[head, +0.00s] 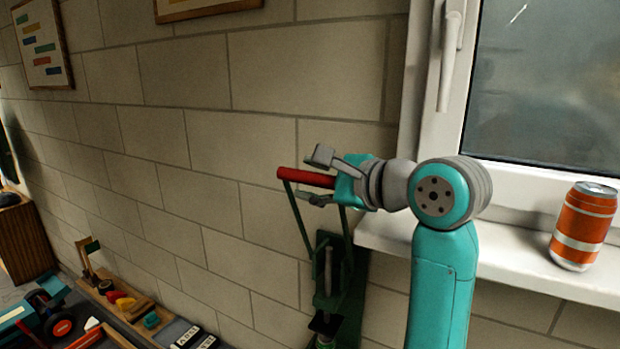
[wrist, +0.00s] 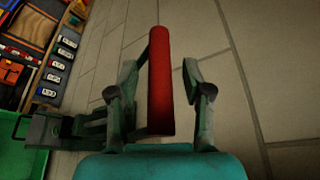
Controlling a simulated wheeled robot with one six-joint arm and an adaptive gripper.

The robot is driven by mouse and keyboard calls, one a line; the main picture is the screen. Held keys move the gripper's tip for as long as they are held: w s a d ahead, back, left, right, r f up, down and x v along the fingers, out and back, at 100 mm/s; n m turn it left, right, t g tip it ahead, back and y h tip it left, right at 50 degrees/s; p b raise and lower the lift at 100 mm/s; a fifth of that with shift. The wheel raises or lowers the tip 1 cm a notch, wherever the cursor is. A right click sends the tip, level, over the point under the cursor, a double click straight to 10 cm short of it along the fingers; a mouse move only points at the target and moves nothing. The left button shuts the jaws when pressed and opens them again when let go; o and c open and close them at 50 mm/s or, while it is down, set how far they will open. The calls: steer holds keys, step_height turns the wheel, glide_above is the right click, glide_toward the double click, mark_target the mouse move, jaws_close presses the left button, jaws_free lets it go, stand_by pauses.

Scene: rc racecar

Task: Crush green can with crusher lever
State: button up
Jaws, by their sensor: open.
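The green can crusher (head: 357,300) stands against the brick wall, with its lever raised and a red handle (head: 306,178) at the lever's end. My gripper (head: 318,177) is open at the red handle, with one finger above it and one below. In the wrist view the red handle (wrist: 160,100) lies between the two spread fingers of my gripper (wrist: 160,78), with a visible gap on the right side. Contact on the left side is hard to tell. I cannot make out a green can; the crusher's lower part is cut off by the head picture's bottom edge.
An orange can (head: 583,228) stands on the white windowsill (head: 490,268) at right, beside my arm. At lower left are a wooden rack (head: 118,300), a toy-like vehicle (head: 50,318) and small black-and-white items (head: 192,338). The wall lies close behind the lever.

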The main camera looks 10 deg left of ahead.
steer(key=shift+w+a+f, duration=0.1)
steer(key=shift+w+a, duration=0.2)
steer(key=shift+a, duration=0.1)
jaws_close()
steer(key=shift+s, duration=0.1)
